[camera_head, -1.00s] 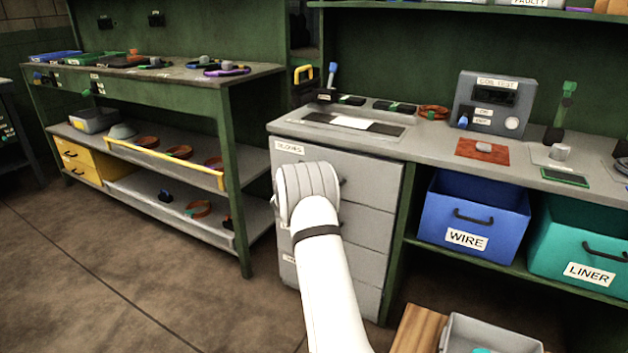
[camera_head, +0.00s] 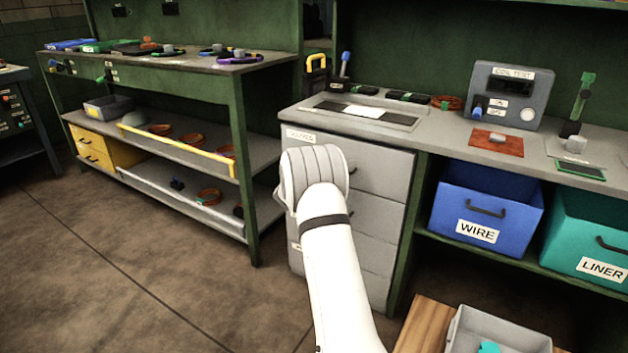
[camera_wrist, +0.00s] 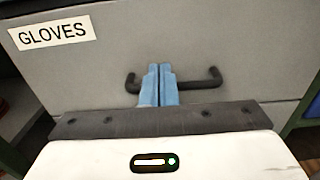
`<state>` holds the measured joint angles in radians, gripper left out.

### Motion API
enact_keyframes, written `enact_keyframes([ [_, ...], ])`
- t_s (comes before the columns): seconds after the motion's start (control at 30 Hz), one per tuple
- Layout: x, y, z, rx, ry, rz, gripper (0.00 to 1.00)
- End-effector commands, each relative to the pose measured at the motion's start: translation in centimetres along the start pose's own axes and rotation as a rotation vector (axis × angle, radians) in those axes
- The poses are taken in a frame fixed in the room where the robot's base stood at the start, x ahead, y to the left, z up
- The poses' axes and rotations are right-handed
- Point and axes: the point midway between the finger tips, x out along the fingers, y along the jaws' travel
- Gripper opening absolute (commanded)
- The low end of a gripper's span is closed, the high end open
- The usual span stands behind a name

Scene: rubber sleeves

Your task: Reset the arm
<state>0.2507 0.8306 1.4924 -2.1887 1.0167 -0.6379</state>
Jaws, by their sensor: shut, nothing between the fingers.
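My gripper (camera_wrist: 159,84) shows in the wrist view with its two blue fingers closed together and nothing between them. The fingertips stand in front of the dark bar handle (camera_wrist: 200,83) of a grey drawer (camera_wrist: 240,45) labelled GLOVES. I cannot tell whether they touch the handle. In the head view my white arm reaches up from the bottom middle and covers part of the grey drawer unit (camera_head: 385,172). My gripper is hidden there behind the arm's rounded joint. The drawer looks closed.
A bench top (camera_head: 455,140) with a coil tester (camera_head: 508,95) is at right. Below it are the blue WIRE bin (camera_head: 485,205) and teal LINER bin (camera_head: 590,240). A grey tray (camera_head: 500,335) stands low at front right. A green shelf bench (camera_head: 190,65) is at left; open floor lies before it.

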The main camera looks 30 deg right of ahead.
Motion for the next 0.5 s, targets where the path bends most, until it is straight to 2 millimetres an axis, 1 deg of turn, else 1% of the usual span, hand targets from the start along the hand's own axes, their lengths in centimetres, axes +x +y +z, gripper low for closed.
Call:
enact_keyframes([
  [0.03, -1.5, 0.2, 0.2, -0.001, 0.003, 0.004, 0.0],
  [0.2, -5.5, 0.1, 0.1, -0.003, 0.004, 0.003, 0.0],
  [0.3, -7.5, 0.1, 0.0, -0.002, 0.004, 0.003, 0.0],
  [0.4, -8.8, 0.1, -0.1, -0.001, 0.005, 0.002, 0.0],
  [0.5, -9.7, 0.1, -0.2, -0.001, 0.004, 0.0, 0.0],
])
